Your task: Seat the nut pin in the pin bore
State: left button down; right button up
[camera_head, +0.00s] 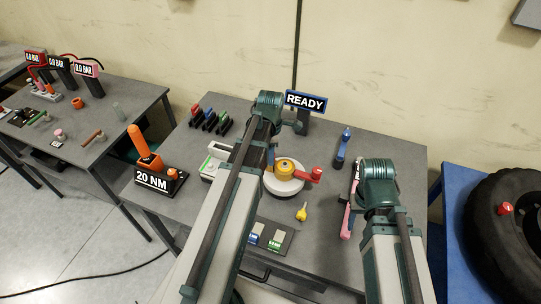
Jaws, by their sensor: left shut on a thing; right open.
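A round white fixture (284,185) stands mid-table, with a yellow-orange hub (285,166) on top and a red-knobbed arm (314,175) reaching right. I cannot make out the pin bore on it. A small yellow piece (301,212) lies on the table in front of it; I cannot tell whether it is the nut pin. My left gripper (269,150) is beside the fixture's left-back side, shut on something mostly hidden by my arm. My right gripper (364,186) is open, largely hidden by its wrist, near a pink-and-black tool (349,208).
A 20 NM stand (158,180) with an orange tool (144,146) is at the left. A pad tray (272,238) lies in front. A tyre (507,225) is at the right.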

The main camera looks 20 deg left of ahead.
pick_arm(q)
jog(key=c, duration=0.6)
grip_release()
jog(key=shift+r, duration=0.1)
notch_tip(320, 180, up, 12)
jog(key=p, duration=1.3)
jog(key=s+d+m, duration=0.6)
jog(key=d+m, duration=0.4)
jog(key=m, duration=0.4)
jog(key=s+d+m+y, duration=0.1)
jog(key=s+d+m, duration=0.5)
jog(key=d+m, duration=0.5)
jog(key=m, duration=0.3)
jog(key=shift+s, duration=0.35)
jog(key=shift+b, duration=0.3)
